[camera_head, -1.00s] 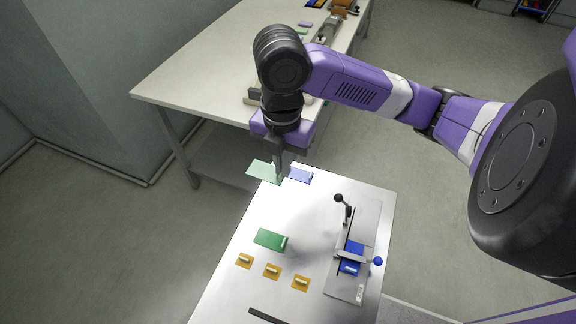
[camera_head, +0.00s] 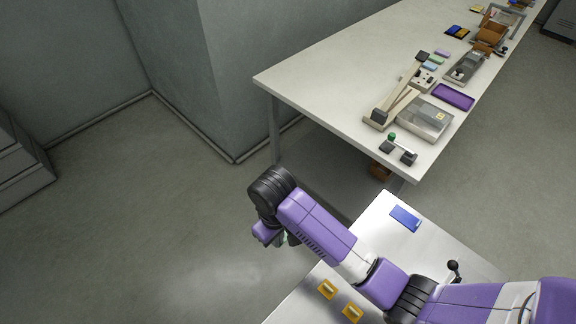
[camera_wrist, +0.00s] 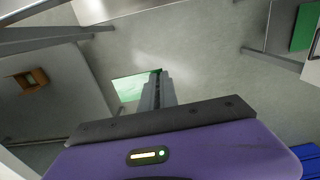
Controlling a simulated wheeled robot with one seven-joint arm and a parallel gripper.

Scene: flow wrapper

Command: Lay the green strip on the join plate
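My gripper (camera_head: 280,238) is at the left of the small white table in the head view, mostly hidden behind my wrist. The wrist view shows its fingers (camera_wrist: 155,92) closed on the pale green strip (camera_wrist: 130,88), which sticks out to their left. Only a sliver of green shows beneath the wrist in the head view. The strip appears to hang beyond the table's edge, over the floor. The fixture with the black-knobbed lever (camera_head: 453,268) is mostly hidden behind my arm, so I cannot make out the join plate.
A blue strip (camera_head: 405,217) lies on the small white table (camera_head: 372,222). Orange pieces (camera_head: 327,289) lie nearer the front. A green piece (camera_wrist: 305,28) shows at the wrist view's right edge. A long bench (camera_head: 330,75) with several devices stands behind; open floor lies left.

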